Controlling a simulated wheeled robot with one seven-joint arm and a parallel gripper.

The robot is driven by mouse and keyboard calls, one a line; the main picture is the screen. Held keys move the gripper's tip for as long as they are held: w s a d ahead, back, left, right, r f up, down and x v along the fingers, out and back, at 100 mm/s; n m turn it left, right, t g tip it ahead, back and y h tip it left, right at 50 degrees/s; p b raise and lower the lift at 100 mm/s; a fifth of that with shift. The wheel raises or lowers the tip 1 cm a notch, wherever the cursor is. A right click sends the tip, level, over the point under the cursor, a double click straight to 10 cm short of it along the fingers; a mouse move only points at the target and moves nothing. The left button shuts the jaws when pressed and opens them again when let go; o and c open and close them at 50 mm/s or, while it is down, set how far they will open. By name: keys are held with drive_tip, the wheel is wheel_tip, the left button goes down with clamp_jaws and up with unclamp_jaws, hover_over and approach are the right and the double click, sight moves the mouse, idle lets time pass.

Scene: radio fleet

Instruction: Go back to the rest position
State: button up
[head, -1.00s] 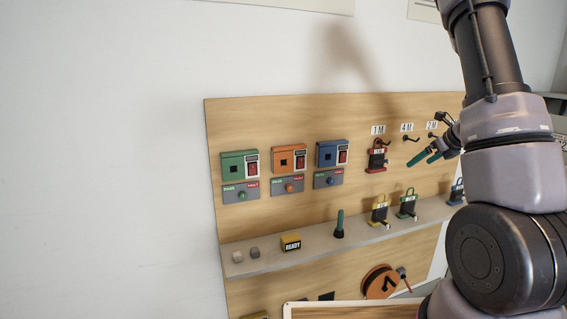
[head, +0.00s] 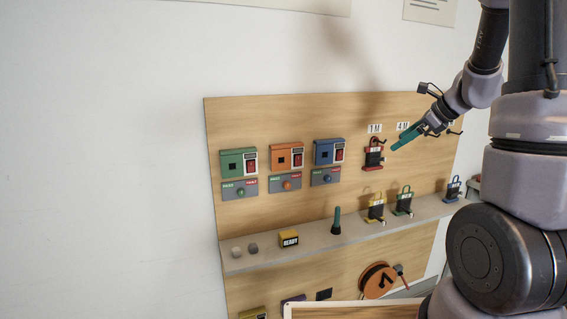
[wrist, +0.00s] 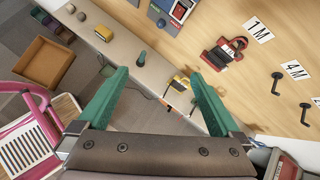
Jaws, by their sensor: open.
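My gripper (head: 407,137) is in the upper right of the head view, in front of the wooden board (head: 262,118). In the wrist view its two green fingers (wrist: 163,90) are spread apart with nothing between them. It is in the air, away from the shelf and the board's hooks. The red padlock-like device (head: 373,155) hangs under the 1 M label, left of my gripper in the head view.
Green (head: 238,163), orange (head: 287,157) and blue (head: 329,152) boxes are mounted on the board. The shelf (head: 265,261) holds a yellow READY block (head: 289,239), a dark green upright item (head: 336,222) and yellow, green and blue devices. An orange reel (head: 376,281) is below. A pink chair (wrist: 30,120) shows in the wrist view.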

drive_tip(key=s+a+r+n+h, duration=0.1)
drive_tip(key=s+a+r+n, duration=0.2)
drive_tip(key=s+n, duration=0.4)
drive_tip(key=s+a+r+n+h, duration=0.1)
drive_tip(key=s+a+r+n, duration=0.3)
drive_tip(key=s+n, duration=0.3)
drive_tip(key=s+a+r+n+h, duration=0.1)
drive_tip(key=s+a+r+n, duration=0.2)
drive_tip(key=s, duration=0.7)
wheel_tip(320, 180, up, 3)
drive_tip(key=n, duration=0.3)
drive_tip(key=shift+a+f+n+h, duration=0.15)
drive_tip(key=shift+n+h, duration=0.25)
idle(3.1)
